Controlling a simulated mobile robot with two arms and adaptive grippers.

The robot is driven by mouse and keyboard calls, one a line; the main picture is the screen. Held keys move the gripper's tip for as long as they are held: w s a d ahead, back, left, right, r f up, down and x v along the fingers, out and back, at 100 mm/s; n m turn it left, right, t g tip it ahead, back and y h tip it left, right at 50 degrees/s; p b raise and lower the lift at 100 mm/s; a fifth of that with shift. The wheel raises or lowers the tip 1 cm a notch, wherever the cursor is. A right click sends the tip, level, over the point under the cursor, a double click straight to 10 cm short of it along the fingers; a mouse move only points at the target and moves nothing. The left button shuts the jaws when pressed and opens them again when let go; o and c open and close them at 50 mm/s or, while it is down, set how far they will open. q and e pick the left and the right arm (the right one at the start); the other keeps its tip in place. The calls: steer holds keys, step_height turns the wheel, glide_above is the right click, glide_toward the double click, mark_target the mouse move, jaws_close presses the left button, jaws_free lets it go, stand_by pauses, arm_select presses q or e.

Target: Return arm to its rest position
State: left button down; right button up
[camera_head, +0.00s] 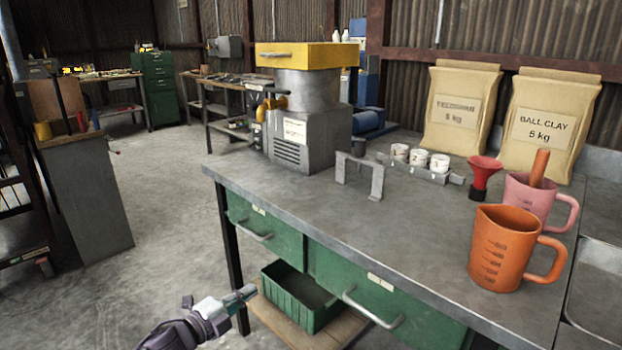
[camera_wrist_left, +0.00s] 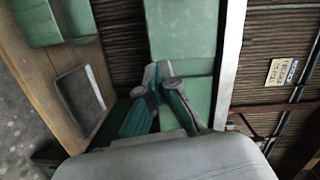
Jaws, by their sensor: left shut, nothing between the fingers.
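My left gripper (camera_head: 246,293) is at the bottom of the head view, left of centre. Its arm comes in from the lower left edge. The gripper points right and slightly up, in front of the green drawers of the grey-topped workbench (camera_head: 270,195), below the tabletop level. Its fingers are together with nothing between them. In the left wrist view the gripper (camera_wrist_left: 158,72) shows against green drawer surfaces. I cannot tell how far it is from them. My right gripper is in neither view.
A green bin (camera_head: 290,312) sits on the wooden shelf under the workbench, close to the left gripper. On top are an orange jug (camera_head: 497,240), a pink jug (camera_head: 527,190), a red funnel (camera_head: 484,172) and a grey machine (camera_head: 310,130). The floor at left is open.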

arm_select(q)
steer(key=s+f+n+g+y, duration=0.8)
steer(key=s+f+n, duration=0.9)
steer(key=s+f, duration=0.6)
steer(key=s+a+f+n+g+p, duration=0.1)
steer(key=s+f+g+p, duration=0.1)
steer(key=s+p, duration=0.4)
steer(key=s+a+f+n+g+y+p, duration=0.1)
steer(key=s+f+p, duration=0.4)
steer(key=s, duration=1.1)
steer(key=s+a+f+n+g+p, duration=0.1)
steer(key=s+f+p, duration=0.3)
steer(key=s+p, duration=0.4)
steer(key=s+a+g, duration=0.1)
steer(key=s, duration=0.2)
steer(key=shift+a+f+g+y, duration=0.25)
steer(key=shift+g+y, duration=0.05)
steer(key=shift+y, duration=0.1)
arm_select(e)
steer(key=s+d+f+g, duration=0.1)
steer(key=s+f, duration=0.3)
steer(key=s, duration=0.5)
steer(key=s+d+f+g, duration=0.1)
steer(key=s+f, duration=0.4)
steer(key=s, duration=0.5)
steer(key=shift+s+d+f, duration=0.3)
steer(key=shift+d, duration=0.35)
arm_select(q)
steer(key=shift+s, duration=0.1)
